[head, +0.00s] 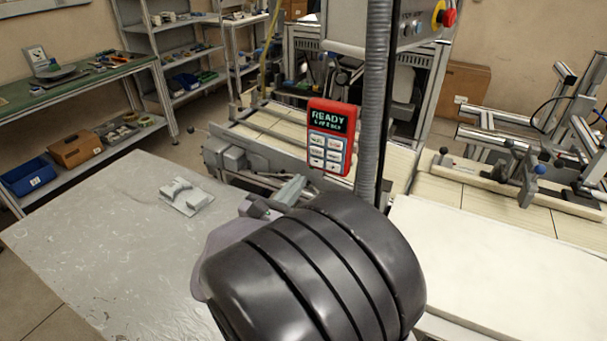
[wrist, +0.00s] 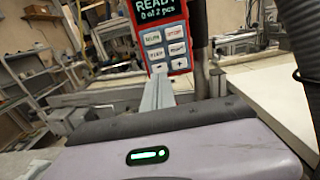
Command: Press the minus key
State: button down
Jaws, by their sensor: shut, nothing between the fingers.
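A red control box (head: 313,104) with a lit screen and six pale keys is mounted by a grey post. In the wrist view the box (wrist: 190,12) reads "READY 0 of 2 pcs". The minus key (wrist: 158,68) is at the bottom left of the keys, with the plus key (wrist: 180,63) to its right. My gripper (wrist: 158,82) is shut and empty. Its tip appears just below the minus key and partly overlaps the box's lower edge. Whether it touches the box cannot be told. In the head view my gripper (head: 298,184) is left of and below the box.
A grey table (head: 110,240) with a small grey fixture (head: 186,197) lies to the left. A white surface (head: 480,270) lies to the right. A red emergency button (head: 449,17) sits above.

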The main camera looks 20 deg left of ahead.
jog(key=s, duration=0.2)
jog(key=s+p, duration=0.1)
jog(key=s, duration=0.1)
jog(key=s+p, duration=0.1)
jog(key=shift+s+a+f, duration=0.25)
jog(key=shift+s+a, duration=0.1)
jog(key=shift+s, duration=0.05)
